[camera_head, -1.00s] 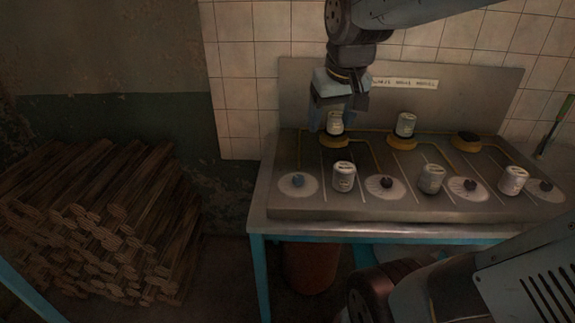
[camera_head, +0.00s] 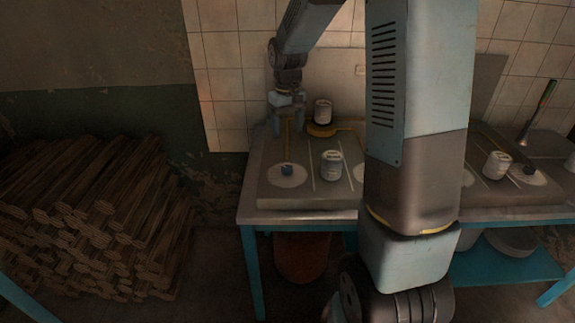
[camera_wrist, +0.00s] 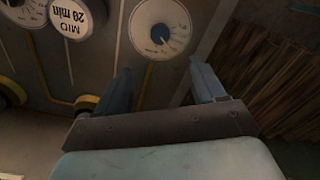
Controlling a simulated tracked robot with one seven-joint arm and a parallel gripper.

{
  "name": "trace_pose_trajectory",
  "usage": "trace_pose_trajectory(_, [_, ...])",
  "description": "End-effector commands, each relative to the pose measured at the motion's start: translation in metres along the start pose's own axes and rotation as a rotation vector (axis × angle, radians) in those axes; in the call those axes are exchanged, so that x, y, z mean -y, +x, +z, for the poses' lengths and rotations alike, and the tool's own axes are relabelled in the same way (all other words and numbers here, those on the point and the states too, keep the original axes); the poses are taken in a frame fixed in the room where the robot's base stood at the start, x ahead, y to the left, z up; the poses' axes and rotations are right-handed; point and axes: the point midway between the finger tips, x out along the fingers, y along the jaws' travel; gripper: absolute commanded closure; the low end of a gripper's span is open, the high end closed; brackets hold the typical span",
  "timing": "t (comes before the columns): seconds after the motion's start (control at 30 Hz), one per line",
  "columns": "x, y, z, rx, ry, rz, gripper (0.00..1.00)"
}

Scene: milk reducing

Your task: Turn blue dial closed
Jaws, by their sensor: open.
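The blue dial (camera_head: 287,170) is a small knob on a pale round scale at the front left of the metal stove top (camera_head: 262,194). It also shows at the top of the wrist view (camera_wrist: 160,34), between and beyond my fingertips. My gripper (camera_head: 288,118) is open and empty, near the back left corner of the stove, behind the dial in the head view. In the wrist view its two blue fingers (camera_wrist: 158,70) point toward the dial, apart from it.
A labelled white can (camera_head: 331,165) stands right of the dial, and another (camera_head: 323,111) sits on a back burner. A third can (camera_head: 496,165) is at the right. My arm hides the stove's middle. A log pile (camera_head: 95,215) lies left.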

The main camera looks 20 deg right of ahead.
Motion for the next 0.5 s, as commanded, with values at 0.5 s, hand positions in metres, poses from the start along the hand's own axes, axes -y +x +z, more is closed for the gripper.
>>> trace_pose_trajectory(0.5, [-0.001,0.06,-0.004,0.013,-0.005,-0.005,0.31])
